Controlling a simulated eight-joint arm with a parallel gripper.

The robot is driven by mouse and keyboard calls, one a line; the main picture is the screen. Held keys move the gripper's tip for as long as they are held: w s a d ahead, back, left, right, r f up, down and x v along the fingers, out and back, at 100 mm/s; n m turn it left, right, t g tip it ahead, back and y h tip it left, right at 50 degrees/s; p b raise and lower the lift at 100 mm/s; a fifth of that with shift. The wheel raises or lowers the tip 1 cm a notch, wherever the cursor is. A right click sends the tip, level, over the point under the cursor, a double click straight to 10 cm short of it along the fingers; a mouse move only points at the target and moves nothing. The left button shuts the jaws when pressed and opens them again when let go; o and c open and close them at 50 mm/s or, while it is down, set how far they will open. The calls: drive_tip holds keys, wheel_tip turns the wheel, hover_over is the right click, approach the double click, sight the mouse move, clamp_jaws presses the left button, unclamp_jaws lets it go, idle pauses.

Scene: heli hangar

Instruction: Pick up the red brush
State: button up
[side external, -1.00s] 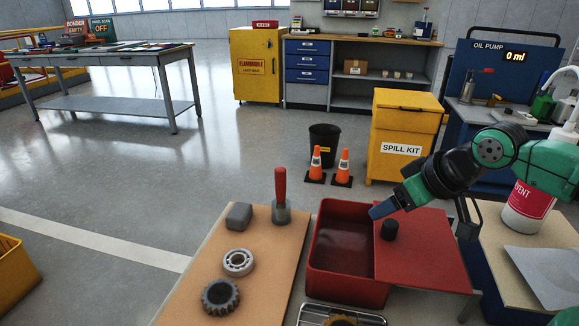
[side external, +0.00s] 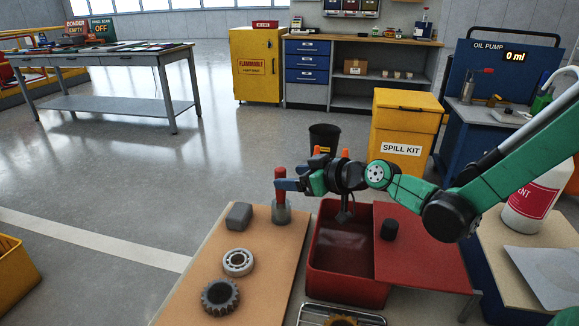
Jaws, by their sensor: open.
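The red brush (side external: 281,215) stands upright on the tan board (side external: 262,277), with its red handle up and a grey head at the bottom. My gripper (side external: 281,186) is at the handle's upper part, coming in from the right, with its blue fingers level. The fingers overlap the handle in this view, and the handle's top shows above them. My gripper is open. I cannot tell whether the handle is between the fingers or behind them.
A grey block (side external: 239,216), a bearing ring (side external: 238,262) and a dark gear (side external: 221,297) lie on the board. A wire rack (side external: 335,314) is in front.

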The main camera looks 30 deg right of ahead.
sight(281, 195)
drive_tip(key=shift+x, duration=3)
clamp_jaws()
